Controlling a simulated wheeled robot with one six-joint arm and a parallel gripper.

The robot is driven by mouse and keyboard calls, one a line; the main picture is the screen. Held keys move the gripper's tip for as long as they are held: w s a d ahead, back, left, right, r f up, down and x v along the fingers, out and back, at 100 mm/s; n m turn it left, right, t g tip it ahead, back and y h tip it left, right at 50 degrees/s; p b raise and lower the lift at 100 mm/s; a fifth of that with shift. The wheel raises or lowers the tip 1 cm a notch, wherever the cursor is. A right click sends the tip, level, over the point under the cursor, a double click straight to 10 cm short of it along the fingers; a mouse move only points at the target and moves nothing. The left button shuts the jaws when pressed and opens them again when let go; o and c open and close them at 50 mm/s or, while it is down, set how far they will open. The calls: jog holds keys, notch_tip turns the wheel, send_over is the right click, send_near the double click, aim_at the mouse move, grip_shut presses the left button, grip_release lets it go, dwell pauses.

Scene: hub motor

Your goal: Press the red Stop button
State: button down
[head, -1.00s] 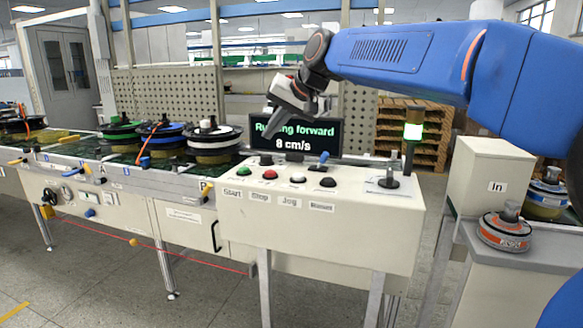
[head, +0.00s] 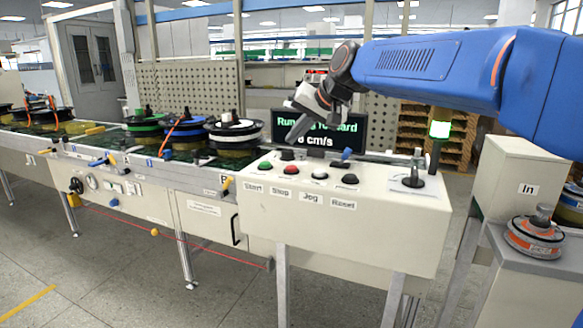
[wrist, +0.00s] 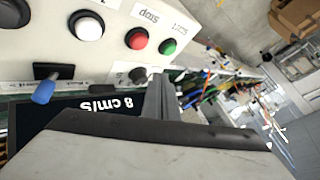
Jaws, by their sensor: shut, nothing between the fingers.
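The red Stop button (head: 291,169) is a small round cap on the sloped top of the cream control box (head: 330,220), between the green Start button (head: 265,166) and the white Jog button (head: 320,173). The red button also shows in the wrist view (wrist: 138,38), beside the green one. My gripper (head: 292,138) is shut and empty. It points down over the back of the box, above and behind the red button and apart from it. In the wrist view its fingertips (wrist: 158,88) are clear of the button.
A display (head: 345,127) behind my gripper reads running forward, 8 cm/s, partly covered. A blue-handled lever (head: 346,154), a black Reset button (head: 349,179) and a dark joystick (head: 414,178) are on the box. A conveyor with spools (head: 235,132) runs left. The stack light (head: 440,130) glows green.

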aim_at(295, 167)
jog(key=shift+f, duration=2.45)
jog(key=shift+f, duration=0.1)
jog(key=shift+f, duration=0.35)
jog(key=shift+f, duration=0.55)
dwell(1.0)
jog(key=shift+r, duration=1)
jog(key=shift+r, duration=0.1)
jog(key=shift+r, duration=2.4)
